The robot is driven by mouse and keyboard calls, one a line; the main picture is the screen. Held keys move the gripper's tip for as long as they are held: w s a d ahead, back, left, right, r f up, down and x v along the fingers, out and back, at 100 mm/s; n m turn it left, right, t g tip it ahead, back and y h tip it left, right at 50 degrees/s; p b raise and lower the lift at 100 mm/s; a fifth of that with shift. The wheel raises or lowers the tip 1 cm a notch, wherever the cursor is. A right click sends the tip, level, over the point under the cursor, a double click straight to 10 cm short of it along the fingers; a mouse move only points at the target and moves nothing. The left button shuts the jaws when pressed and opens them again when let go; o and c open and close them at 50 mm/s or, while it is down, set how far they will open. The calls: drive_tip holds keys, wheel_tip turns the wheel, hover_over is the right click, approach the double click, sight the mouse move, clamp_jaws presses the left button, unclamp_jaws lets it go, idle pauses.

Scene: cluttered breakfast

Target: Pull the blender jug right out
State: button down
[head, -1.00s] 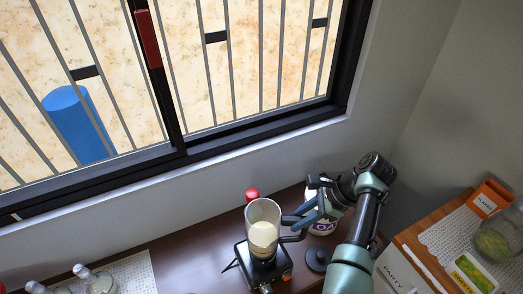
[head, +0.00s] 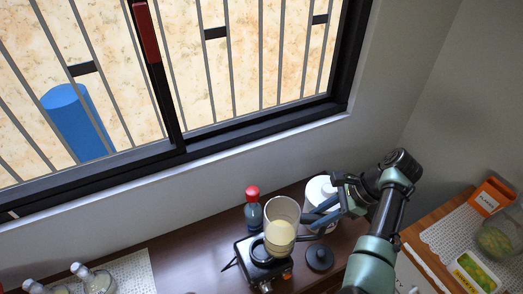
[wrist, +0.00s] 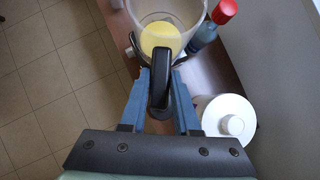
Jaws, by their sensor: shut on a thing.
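The blender jug (head: 282,216) is clear, with pale yellow contents, and it also shows at the top of the wrist view (wrist: 185,12). My gripper (head: 318,217) is shut on its black handle, which lies between the blue fingers in the wrist view (wrist: 159,88). The black blender base (head: 246,255) stands on the brown counter. Its ring-shaped top is partly exposed, and the jug is offset to the right of it. The jug's lower end overlaps the base in the head view, so I cannot tell the gap between them.
A dark bottle with a red cap (head: 252,208) stands close behind the jug. A white lidded container (head: 319,192) is behind my gripper. A round black lid (head: 320,257) lies right of the base. Glass bottles (head: 98,281) stand on a mat at left. The counter between is clear.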

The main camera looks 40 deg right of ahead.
drive_tip(key=shift+s+d+r+b, duration=0.1)
drive_tip(key=shift+s+d+b, duration=0.75)
drive_tip(key=shift+s+d, duration=0.75)
drive_tip(key=shift+w, duration=0.1)
